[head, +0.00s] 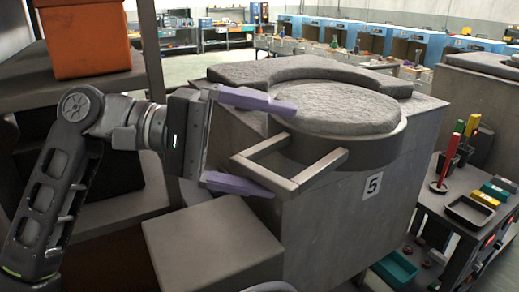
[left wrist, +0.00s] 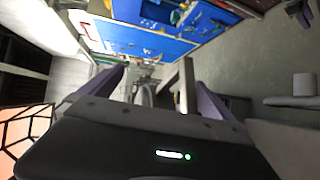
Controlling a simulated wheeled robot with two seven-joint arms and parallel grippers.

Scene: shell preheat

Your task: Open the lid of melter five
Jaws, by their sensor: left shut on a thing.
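Melter five is a grey block-shaped unit (head: 330,225) with a "5" label (head: 372,185) on its front. Its round grey lid (head: 340,105) has a rough top and lies flat on the melter. A squared, U-shaped grey handle (head: 322,168) sticks out from the lid toward my left arm. My left gripper (head: 284,151) has its purple fingers on either side of the handle and is shut on it. In the left wrist view a pale bar of the handle (left wrist: 187,85) shows between the fingers.
A grey box-like block (head: 212,245) stands below the left gripper. An orange box (head: 88,38) sits on a shelf at the left. A dark tool cart (head: 470,210) with colored items stands to the right of the melter. Blue workstations (head: 370,38) stand far back.

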